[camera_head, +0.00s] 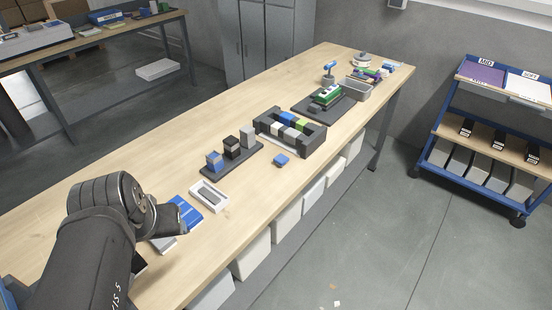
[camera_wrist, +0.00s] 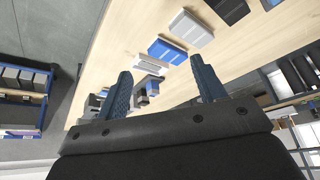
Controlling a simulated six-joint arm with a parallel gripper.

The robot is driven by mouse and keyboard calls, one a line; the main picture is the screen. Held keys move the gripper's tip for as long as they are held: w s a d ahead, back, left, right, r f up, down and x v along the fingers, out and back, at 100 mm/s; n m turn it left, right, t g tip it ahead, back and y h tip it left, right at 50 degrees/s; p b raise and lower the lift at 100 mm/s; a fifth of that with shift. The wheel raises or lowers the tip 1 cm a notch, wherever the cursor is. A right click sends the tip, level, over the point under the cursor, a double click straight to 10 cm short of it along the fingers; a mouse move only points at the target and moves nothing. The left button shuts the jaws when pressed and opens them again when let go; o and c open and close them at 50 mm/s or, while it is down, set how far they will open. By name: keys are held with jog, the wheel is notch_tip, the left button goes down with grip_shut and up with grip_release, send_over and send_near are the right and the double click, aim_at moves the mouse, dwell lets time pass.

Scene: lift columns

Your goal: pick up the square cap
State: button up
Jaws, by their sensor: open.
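A small blue square piece (camera_head: 282,160), which looks like the square cap, lies on the wooden table in front of a dark rack (camera_head: 318,140). To its left, a dark base (camera_head: 232,160) bears three short columns: a blue and grey one (camera_head: 214,162), a black one (camera_head: 231,148) and a grey one (camera_head: 247,136). My gripper (camera_wrist: 160,68) is open and empty in the wrist view, its two blue fingers wide apart. In the head view my arm's end is at the table's near left, well away from the cap, and the fingers are not clearly visible. I cannot single out the cap in the wrist view.
A white tray with a grey piece (camera_head: 209,195) and a blue-and-white box (camera_head: 187,213) lie between my arm and the columns. The box also shows in the wrist view (camera_wrist: 167,50). Farther back are a dark board (camera_head: 310,108) and a grey bin (camera_head: 357,92). The table's left side is bare.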

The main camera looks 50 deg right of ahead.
jog(key=w+d+r+m+g+h, duration=0.1)
jog(key=w+d+r+m, duration=0.15)
jog(key=d, duration=0.45)
jog(key=w+d+r+m+g, duration=0.15)
jog(key=w+d, duration=0.25)
jog(key=d, duration=0.4)
jog(key=m+g, duration=0.2)
jog(key=m, duration=0.5)
send_over(281, 158)
jog(key=a, duration=0.3)
jog(key=f, duration=1.6)
jog(key=shift+s+a+f, duration=0.15)
jog(key=shift+s, duration=0.05)
jog(key=shift+h, duration=0.3)
jog(key=shift+w+d+x, duration=0.1)
jog(key=shift+w+x, duration=0.05)
jog(key=shift+x, duration=1.3)
jog(key=shift+w+d+x, duration=0.1)
jog(key=shift+d+x, duration=0.05)
jog(key=shift+x, duration=1.25)
jog(key=c, duration=1)
jog(key=shift+c, duration=0.2)
